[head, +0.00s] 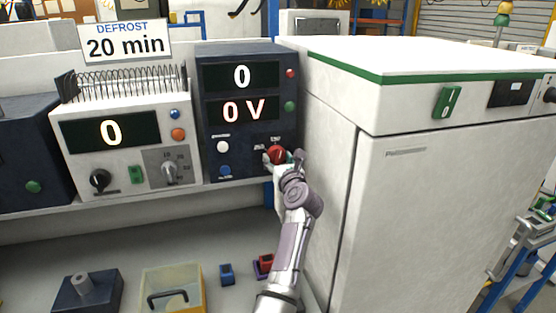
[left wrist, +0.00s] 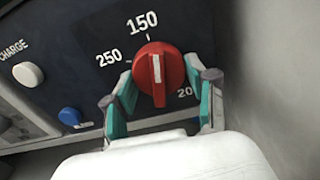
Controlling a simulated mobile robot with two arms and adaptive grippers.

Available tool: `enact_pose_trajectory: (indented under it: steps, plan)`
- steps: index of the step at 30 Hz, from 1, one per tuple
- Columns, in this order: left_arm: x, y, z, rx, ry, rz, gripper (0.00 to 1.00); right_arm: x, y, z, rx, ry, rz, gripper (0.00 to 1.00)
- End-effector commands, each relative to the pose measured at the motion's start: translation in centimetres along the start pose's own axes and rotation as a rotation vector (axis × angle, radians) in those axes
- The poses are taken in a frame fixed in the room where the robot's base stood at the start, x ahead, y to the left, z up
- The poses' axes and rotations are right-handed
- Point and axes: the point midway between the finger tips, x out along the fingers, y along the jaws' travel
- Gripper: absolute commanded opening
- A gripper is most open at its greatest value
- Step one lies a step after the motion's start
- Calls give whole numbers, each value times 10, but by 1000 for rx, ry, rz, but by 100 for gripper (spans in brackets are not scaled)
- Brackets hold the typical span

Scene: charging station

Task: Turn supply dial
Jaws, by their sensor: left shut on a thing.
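The supply dial (head: 277,154) is a red knob with a white pointer mark, low on the front of the dark supply unit (head: 216,146). In the left wrist view the dial (left wrist: 158,75) has its pointer upright, towards the 150 label. The 250 label is to its left and a partly hidden label starting with 20 is at lower right. My left gripper (head: 280,161) is shut on the dial, with one teal-padded finger on each side in the left wrist view (left wrist: 162,85). The unit's displays read 0 and 0 V. My right gripper is not in view.
A white button (left wrist: 28,74) and a blue button (left wrist: 70,117) sit left of the dial. A white defrost unit (head: 90,180) stands to the left. A large white cabinet (head: 420,210) stands close on the right. A yellow bin (head: 203,290) is below.

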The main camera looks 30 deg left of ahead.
Motion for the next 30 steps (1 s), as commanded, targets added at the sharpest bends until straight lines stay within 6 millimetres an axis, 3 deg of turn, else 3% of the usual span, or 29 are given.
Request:
enact_pose_trajectory:
  steps: [12,21,22,26,30]
  plan:
    - [0,-1,-3,-211,-2,1,22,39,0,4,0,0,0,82]
    - [0,-1,1,-226,-1,0,22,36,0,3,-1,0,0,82]
    - [0,-1,1,-226,-1,0,60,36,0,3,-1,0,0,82]
    - [0,-1,1,-225,-1,0,82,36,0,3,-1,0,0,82]
    - [0,-1,1,-225,-1,0,82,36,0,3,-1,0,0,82]
